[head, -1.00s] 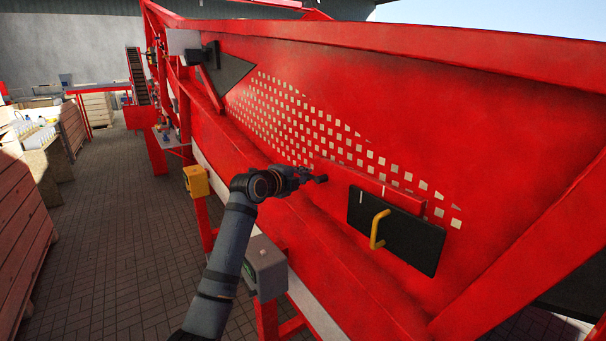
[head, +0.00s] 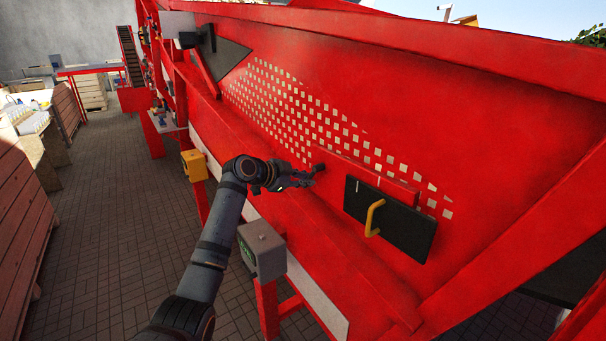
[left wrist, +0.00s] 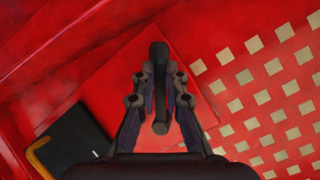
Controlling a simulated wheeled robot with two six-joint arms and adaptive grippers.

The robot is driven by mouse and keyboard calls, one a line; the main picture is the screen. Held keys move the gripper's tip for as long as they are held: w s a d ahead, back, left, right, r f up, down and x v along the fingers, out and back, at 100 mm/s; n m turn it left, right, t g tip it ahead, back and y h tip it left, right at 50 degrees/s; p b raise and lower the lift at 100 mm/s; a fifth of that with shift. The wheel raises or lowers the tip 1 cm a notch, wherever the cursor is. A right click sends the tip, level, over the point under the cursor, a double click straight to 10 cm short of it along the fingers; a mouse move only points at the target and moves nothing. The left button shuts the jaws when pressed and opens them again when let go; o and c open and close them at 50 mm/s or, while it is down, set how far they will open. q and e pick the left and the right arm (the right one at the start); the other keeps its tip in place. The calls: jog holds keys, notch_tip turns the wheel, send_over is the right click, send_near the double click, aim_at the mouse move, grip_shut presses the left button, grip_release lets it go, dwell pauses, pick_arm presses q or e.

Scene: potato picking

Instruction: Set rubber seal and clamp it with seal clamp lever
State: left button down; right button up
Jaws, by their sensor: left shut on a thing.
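My left gripper (head: 308,178) is at the red sloping panel, by the left end of a red bar (head: 375,182). In the left wrist view its two fingers (left wrist: 161,84) are shut on a dark bar-shaped lever (left wrist: 160,55), which runs between them over a flat red plate (left wrist: 105,85). The lever's dark tip (head: 319,168) also shows in the head view, just past the fingers. I cannot make out the rubber seal for sure. My right gripper is not in view.
A black plate (head: 415,232) with a yellow handle (head: 373,215) lies below the red bar. A grey box (head: 262,250) and a yellow box (head: 194,165) stand along the machine's lower edge. Paved floor is open at left, beside wooden crates (head: 25,215).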

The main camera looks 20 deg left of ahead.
pick_arm(q)
jog(key=shift+s+d+f+n+g+h, duration=0.3)
jog(key=shift+d+n+h, duration=0.1)
jog(key=shift+n, duration=0.2)
jog(key=shift+s+d+f+n+g+h, duration=0.2)
jog(key=shift+s+d+n+g+h, duration=0.15)
jog(key=shift+n, duration=0.25)
jog(key=shift+n+h, duration=0.3)
jog(key=shift+h, duration=0.05)
jog(key=shift+d, duration=0.1)
jog(key=c, duration=1.4)
grip_release()
jog(key=v, duration=1.2)
